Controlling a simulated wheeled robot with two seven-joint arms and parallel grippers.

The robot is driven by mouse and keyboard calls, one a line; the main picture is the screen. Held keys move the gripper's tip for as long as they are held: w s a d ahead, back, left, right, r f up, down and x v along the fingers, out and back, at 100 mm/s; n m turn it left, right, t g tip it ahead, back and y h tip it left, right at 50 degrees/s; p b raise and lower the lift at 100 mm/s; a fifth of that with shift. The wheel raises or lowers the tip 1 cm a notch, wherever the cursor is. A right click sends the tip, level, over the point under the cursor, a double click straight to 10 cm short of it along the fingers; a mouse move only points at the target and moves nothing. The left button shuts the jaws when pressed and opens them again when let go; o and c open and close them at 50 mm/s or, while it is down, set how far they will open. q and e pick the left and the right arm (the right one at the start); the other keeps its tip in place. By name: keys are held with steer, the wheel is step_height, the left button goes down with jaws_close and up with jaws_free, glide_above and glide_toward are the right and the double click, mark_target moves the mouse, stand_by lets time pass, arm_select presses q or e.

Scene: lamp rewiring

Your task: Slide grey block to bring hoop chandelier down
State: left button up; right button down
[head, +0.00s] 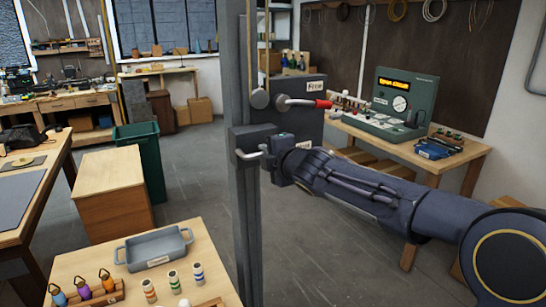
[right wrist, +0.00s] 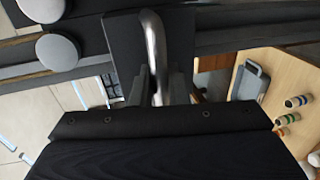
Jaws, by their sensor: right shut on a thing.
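The grey block (head: 252,135) sits on a tall dark post (head: 246,220) and has a bent metal handle (head: 243,155) on its front. My right gripper (head: 267,153) reaches in from the right and is shut on that handle. In the right wrist view the handle (right wrist: 155,40) runs down between my right gripper's fingers (right wrist: 157,88), against the dark block (right wrist: 122,45). The fingertips are partly hidden in both views. The hoop chandelier is not in view. My left gripper is not in view.
A small table (head: 75,268) with a grey tray (head: 154,249) and striped cylinders stands front left. A workbench (head: 455,160) with a green device stands right. Grey floor lies between.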

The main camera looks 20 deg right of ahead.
steer(key=shift+r, duration=0.4)
steer(key=c, duration=1.5)
jaws_free()
steer(key=shift+f, duration=0.1)
steer(key=p+v, duration=0.1)
steer(key=v, duration=0.6)
steer(key=shift+s, duration=0.45)
